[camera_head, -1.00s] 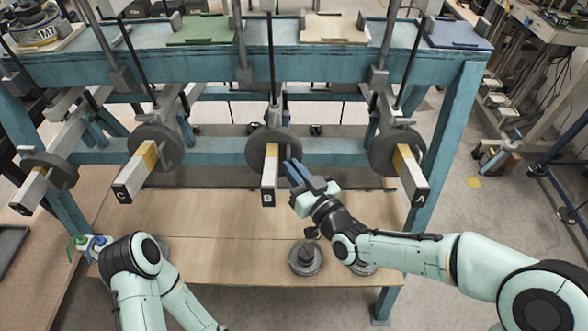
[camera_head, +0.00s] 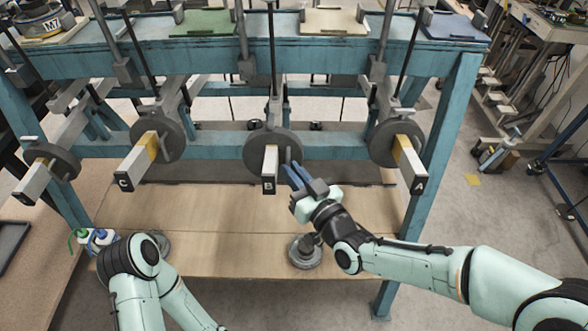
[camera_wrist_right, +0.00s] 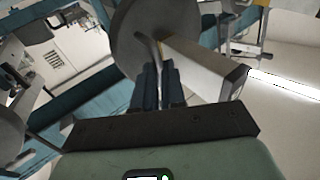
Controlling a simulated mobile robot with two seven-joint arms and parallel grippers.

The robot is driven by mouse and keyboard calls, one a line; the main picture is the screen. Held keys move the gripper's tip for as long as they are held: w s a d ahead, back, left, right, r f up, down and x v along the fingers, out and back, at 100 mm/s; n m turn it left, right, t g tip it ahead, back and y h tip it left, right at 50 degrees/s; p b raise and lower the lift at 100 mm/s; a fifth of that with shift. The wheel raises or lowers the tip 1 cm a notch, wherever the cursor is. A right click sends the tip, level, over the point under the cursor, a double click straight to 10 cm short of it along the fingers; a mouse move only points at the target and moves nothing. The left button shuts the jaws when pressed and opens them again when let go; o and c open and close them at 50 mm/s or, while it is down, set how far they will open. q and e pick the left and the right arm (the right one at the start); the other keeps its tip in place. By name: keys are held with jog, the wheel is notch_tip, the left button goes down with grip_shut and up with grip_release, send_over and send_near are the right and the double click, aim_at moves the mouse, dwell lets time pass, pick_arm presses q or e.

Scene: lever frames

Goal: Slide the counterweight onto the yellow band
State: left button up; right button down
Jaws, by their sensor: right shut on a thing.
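Lever B's bar (camera_head: 270,172) points toward me, with its dark round counterweight (camera_head: 257,148) around it. No yellow band shows in front of this disc in the head view, and whether the disc covers it I cannot tell. My right gripper (camera_head: 289,172) is at the right side of disc B. In the right wrist view, my fingers (camera_wrist_right: 158,78) are shut on a thin tab (camera_wrist_right: 149,47) at the counterweight (camera_wrist_right: 135,35), beside the bar (camera_wrist_right: 200,68). My left arm is low at the left; its finger opening is not clear.
Lever C (camera_head: 140,165) and lever A (camera_head: 408,165) stand either side, each showing yellow in front of its disc. Another lever (camera_head: 35,183) is at far left. A round weight (camera_head: 304,252) sits on the wooden shelf below. A blue frame post (camera_head: 440,140) stands right.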

jog(key=shift+w, duration=0.3)
jog(key=c, duration=1.5)
grip_release()
jog(key=shift+w+f, duration=0.1)
pick_arm(q)
jog(key=shift+w, duration=0.2)
jog(key=w+a+f+t+y+b, duration=0.1)
jog(key=w+a+f+t+b, duration=0.1)
jog(key=w+f+b, duration=0.4)
jog(key=shift+w+a+f, duration=0.15)
jog(key=shift+a+f, duration=0.05)
jog(key=shift+f, duration=0.15)
pick_arm(e)
jog(key=v, duration=1.3)
jog(key=shift+s+d, duration=0.1)
jog(key=shift+s, duration=0.15)
